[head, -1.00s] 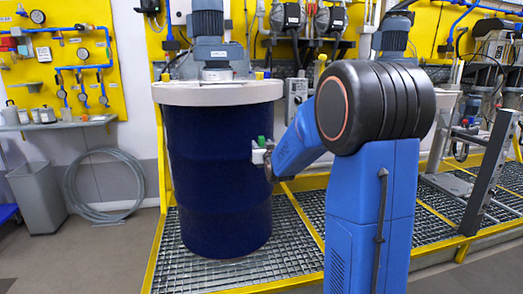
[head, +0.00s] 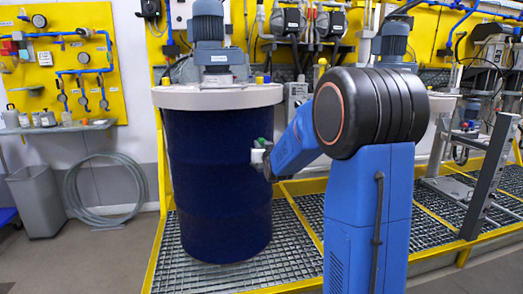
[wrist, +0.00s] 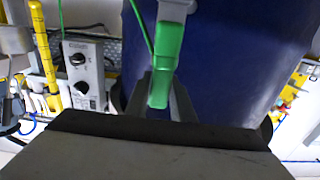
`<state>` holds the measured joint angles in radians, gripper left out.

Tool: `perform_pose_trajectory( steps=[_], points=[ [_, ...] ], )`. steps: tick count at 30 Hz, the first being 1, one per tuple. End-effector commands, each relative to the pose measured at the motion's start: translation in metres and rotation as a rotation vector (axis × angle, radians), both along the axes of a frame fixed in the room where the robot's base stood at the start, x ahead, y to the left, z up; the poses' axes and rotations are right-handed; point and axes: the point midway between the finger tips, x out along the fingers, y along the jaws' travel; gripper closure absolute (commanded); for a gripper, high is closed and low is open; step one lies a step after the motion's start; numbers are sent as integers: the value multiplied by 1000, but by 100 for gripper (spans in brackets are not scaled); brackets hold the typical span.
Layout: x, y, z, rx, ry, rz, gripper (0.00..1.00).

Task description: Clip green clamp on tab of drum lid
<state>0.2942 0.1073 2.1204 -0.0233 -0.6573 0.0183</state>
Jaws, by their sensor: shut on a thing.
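The green clamp (wrist: 166,62) is held upright between the fingers of my gripper (wrist: 165,100) in the wrist view. In the head view the clamp shows as a small green spot (head: 262,141) above my white gripper (head: 259,158). The gripper is in front of the right side of the blue drum (head: 215,190), below the rim. The pale drum lid (head: 218,97) sits on top of the drum, above the gripper. A small yellow part (head: 259,78) shows on the lid's right edge; I cannot tell whether it is the tab. The clamp is apart from the lid.
A grey motor (head: 208,25) stands on the lid. A control box with knobs (wrist: 84,72) is left of the clamp in the wrist view. Yellow-edged grating (head: 290,225) lies under the drum. A grey bin (head: 38,200) and coiled hose (head: 103,190) are at left.

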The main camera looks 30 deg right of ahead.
Motion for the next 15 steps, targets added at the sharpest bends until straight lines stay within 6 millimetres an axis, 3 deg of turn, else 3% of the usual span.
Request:
perform_pose_trajectory(
  steps=[9,15],
  points=[
    [0,0,59,-1,-4,0,100],
    [0,0,83,-1,-2,0,100]
  ],
)
